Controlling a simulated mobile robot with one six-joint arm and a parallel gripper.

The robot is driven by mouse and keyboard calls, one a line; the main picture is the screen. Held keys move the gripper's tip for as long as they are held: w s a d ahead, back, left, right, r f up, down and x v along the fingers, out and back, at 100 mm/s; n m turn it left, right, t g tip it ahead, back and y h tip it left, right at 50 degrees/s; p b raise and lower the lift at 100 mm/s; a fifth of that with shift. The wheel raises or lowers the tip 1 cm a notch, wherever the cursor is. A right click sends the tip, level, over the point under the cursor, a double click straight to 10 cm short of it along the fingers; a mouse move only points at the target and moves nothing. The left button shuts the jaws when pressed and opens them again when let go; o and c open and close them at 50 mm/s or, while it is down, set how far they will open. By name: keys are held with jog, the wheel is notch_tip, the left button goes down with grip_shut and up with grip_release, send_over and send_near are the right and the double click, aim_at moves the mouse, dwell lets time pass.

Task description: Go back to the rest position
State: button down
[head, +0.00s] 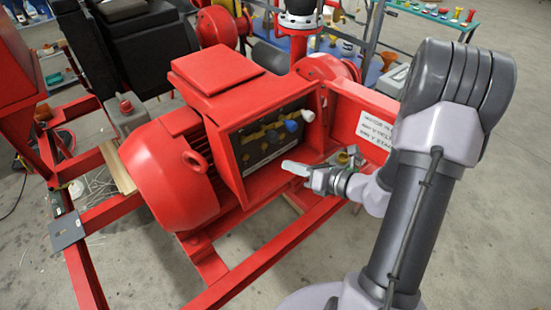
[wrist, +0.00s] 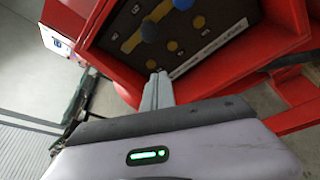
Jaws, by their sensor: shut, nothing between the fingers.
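My gripper (head: 290,167) is shut and empty in the head view, just in front of the lower right of the open red terminal box on the motor. In the wrist view my gripper's fingertips (wrist: 160,76) are pressed together and point at the lower edge of the box's dark panel (wrist: 180,35). That panel also shows in the head view (head: 262,147), with brass-coloured terminals, a blue knob (head: 291,126) and a white knob (head: 307,115). I see a gap between the fingers and the panel, though its depth is hard to tell.
The red motor (head: 165,165) sits on a red skid frame (head: 270,258). A white sign (head: 376,130) is on a red plate close behind my arm. A teal shelf (head: 430,14) with small items stands at the back right. Open floor (head: 495,235) lies right of my arm.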

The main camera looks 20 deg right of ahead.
jog(key=s+a+r+n+g+y+b, duration=0.1)
jog(key=s+a+r+n+g+b, duration=0.25)
jog(key=a+n, duration=0.55)
jog(key=s+a+n+g+y+b, duration=0.1)
jog(key=s+a+n+g+b, duration=0.3)
jog(key=s+a+n, duration=0.45)
jog(key=s+r+n+h+b, duration=0.2)
jog(key=s+n+h, duration=0.4)
jog(key=n, duration=0.9)
jog(key=shift+s+d+n+h+b, duration=0.3)
jog(key=shift+s+d+n+b, duration=0.15)
jog(key=shift+b, duration=0.45)
jog(key=shift+t, duration=0.25)
